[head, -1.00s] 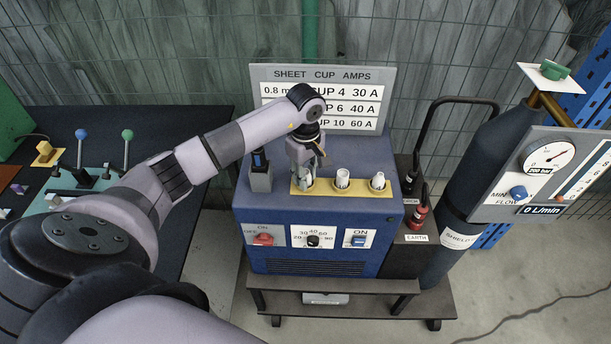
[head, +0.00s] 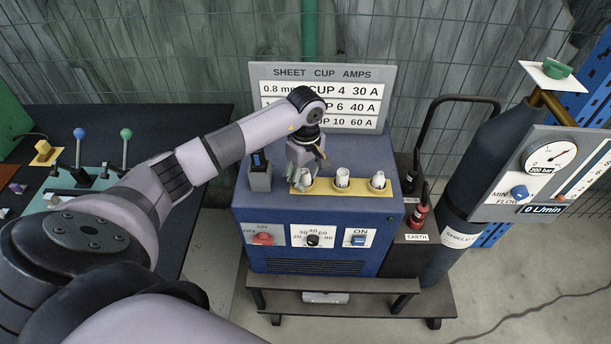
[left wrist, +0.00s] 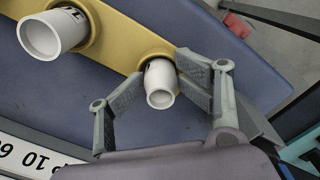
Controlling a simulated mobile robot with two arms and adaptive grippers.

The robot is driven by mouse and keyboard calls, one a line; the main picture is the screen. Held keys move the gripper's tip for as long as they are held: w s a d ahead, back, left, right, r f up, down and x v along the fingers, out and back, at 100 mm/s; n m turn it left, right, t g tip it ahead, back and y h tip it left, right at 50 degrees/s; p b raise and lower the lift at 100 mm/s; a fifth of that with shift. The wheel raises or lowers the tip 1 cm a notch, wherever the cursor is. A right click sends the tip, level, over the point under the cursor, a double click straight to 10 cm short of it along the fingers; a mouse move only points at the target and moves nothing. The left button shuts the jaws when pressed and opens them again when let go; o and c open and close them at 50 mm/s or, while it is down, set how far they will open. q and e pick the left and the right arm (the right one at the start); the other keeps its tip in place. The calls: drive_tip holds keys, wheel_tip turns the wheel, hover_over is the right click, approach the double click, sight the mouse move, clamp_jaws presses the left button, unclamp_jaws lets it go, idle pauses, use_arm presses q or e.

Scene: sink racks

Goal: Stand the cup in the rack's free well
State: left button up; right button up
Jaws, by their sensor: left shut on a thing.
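A small white cup (left wrist: 160,83) is between the fingers of my left gripper (left wrist: 162,80) in the left wrist view. It is at the end of the yellow rack (left wrist: 115,35), and its base is hidden, so I cannot tell how deep it sits. In the head view my left gripper (head: 304,176) is shut on this cup at the left end of the rack (head: 360,190). Two other white cups, a middle one (head: 342,178) and a right one (head: 378,180), stand upright in the rack. My right gripper is not in view.
The rack lies on a blue welder box (head: 275,205). A dark holder (head: 260,176) stands just left of my gripper, and a cup chart board (head: 385,85) rises behind. A gas cylinder (head: 450,185) and gauge panel are at the right.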

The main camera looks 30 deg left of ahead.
sight(306, 171)
use_arm(q)
drive_tip(key=shift+s+r+p, duration=0.1)
drive_tip(key=shift+r+p, duration=0.25)
drive_tip(key=shift+p, duration=0.2)
drive_tip(key=r+b, duration=0.1)
drive_tip(key=r, duration=0.2)
drive_tip(key=r+b, duration=0.1)
drive_tip(key=r, duration=0.3)
drive_tip(key=r+b, duration=0.1)
drive_tip(key=r, duration=0.3)
drive_tip(key=shift+w+r+b, duration=0.1)
drive_tip(key=shift+w+b, duration=0.15)
drive_tip(key=shift+b, duration=0.05)
drive_tip(key=shift+s+r, duration=0.1)
drive_tip(key=shift+r, duration=0.6)
